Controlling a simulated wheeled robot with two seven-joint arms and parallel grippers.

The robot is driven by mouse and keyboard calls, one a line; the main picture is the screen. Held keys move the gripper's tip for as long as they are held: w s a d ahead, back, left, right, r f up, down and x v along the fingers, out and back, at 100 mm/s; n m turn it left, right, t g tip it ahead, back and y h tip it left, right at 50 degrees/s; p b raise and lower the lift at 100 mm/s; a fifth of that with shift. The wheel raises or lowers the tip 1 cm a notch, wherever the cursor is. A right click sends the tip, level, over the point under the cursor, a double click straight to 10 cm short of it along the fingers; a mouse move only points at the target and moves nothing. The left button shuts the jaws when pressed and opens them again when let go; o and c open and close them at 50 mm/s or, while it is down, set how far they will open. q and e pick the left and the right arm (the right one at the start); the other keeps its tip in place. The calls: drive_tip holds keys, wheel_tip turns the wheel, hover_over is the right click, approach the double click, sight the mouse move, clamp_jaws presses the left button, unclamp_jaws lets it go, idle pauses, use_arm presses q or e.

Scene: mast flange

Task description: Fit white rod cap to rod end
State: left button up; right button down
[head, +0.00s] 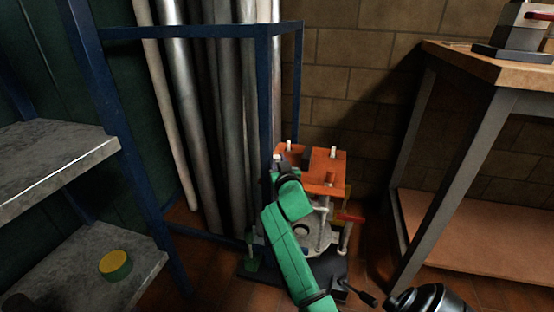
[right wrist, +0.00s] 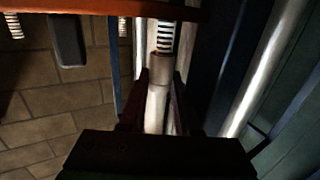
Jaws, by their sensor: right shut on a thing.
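My right gripper (right wrist: 157,100) is shut on the white rod cap (right wrist: 154,112), which lies between its dark fingers. The cap has a brownish collar at the end facing the threaded rod end (right wrist: 166,37). Cap and rod look roughly in line, and the collar appears to meet the thread; how far it overlaps I cannot tell. The rod stands at the orange plate (right wrist: 95,8), which runs along the top of the wrist view. In the head view my green right arm reaches the near left corner of the orange plate (head: 318,178) and partly hides it.
Other white rod ends (head: 334,152) and a dark block (head: 307,155) stand on the plate. A blue rack (head: 265,85) with tall pipes (head: 215,110) is close on the left. Grey shelves (head: 60,150) stand further left, a workbench (head: 490,68) right.

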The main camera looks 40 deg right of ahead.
use_arm(q)
drive_tip(key=shift+f+b, duration=0.55)
drive_tip(key=shift+f, duration=0.15)
use_arm(e)
drive_tip(key=shift+f, duration=0.9)
drive_tip(key=c, duration=0.5)
unclamp_jaws()
drive_tip(key=shift+c, duration=0.2)
